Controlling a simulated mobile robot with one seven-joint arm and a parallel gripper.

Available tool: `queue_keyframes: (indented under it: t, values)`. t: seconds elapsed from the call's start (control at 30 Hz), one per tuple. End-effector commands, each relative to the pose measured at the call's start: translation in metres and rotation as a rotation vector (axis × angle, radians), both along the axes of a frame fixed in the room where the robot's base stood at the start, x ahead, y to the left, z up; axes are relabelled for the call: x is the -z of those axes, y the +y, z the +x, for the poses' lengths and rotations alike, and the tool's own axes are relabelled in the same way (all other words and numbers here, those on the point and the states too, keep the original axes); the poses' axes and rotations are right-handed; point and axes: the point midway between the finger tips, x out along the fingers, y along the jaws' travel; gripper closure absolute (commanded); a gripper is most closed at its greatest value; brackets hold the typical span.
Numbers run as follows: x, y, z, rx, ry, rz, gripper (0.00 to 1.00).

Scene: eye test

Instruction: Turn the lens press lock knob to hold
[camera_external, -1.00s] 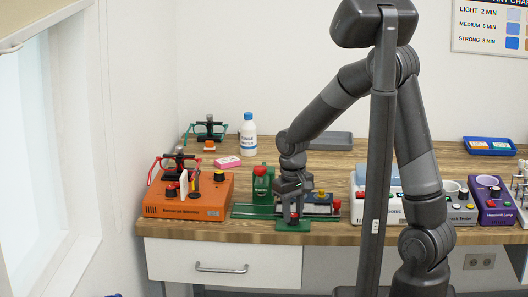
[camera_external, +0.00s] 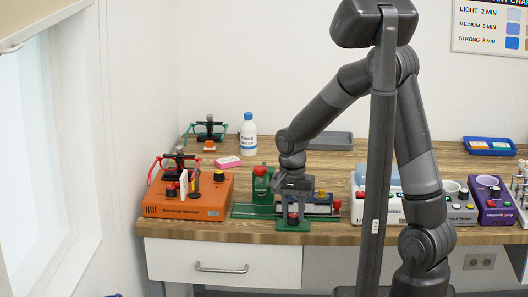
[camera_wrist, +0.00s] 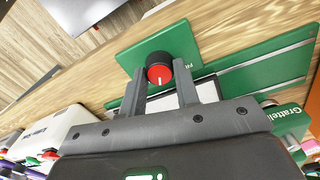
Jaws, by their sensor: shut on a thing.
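The green lens press (camera_external: 263,210) stands near the front edge of the table. A red knob (camera_external: 292,217) with a dark collar sits on its small green front plate (camera_external: 290,227). In the wrist view the red knob (camera_wrist: 159,72) has a white pointer line towards the picture's bottom. My gripper (camera_external: 292,211) points down over it. In the wrist view my gripper (camera_wrist: 160,75) is shut on the knob, one finger at each side. The plate's lettering is cut off or too small to read, so the marked positions cannot be told.
An orange box (camera_external: 188,197) with knobs stands left of the press. A pink block (camera_external: 228,162) and a white bottle (camera_external: 248,136) are behind. The table's front edge is close.

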Motion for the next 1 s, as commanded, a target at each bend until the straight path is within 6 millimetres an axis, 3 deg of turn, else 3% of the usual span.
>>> queue_keyframes:
  t: [0.43,1.0]
  values:
    - [-0.0003,0.0,0.0003,0.27,0.0,0.0,0.94]
    - [-0.0003,0.0,0.0003,0.326,0.0,0.001,0.94]
